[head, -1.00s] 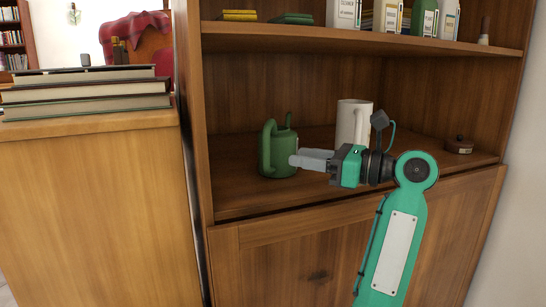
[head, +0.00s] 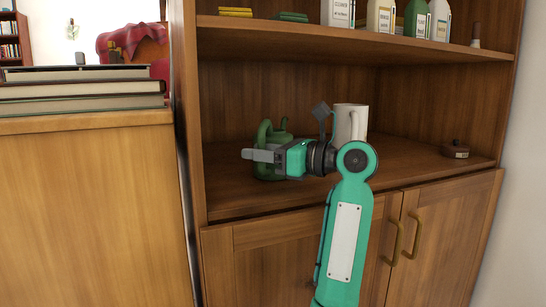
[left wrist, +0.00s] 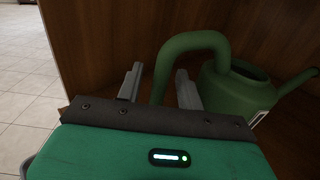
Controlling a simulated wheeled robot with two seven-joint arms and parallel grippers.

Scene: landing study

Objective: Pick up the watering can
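The green watering can (head: 264,133) stands on the middle shelf of the wooden cabinet, partly hidden by my left gripper (head: 249,155) in the head view. In the left wrist view its body (left wrist: 228,97) is at the right, with the spout reaching to the right edge. Its thick arched handle (left wrist: 190,40) comes down between the two fingers of my left gripper (left wrist: 159,70). The fingers are apart, with gaps beside the handle. I cannot tell whether either finger touches it. My right gripper is not in view.
A small brown lidded pot (head: 455,149) is farther right. Bottles (head: 381,17) stand on the shelf above. Books (head: 82,90) lie on a wooden unit at left.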

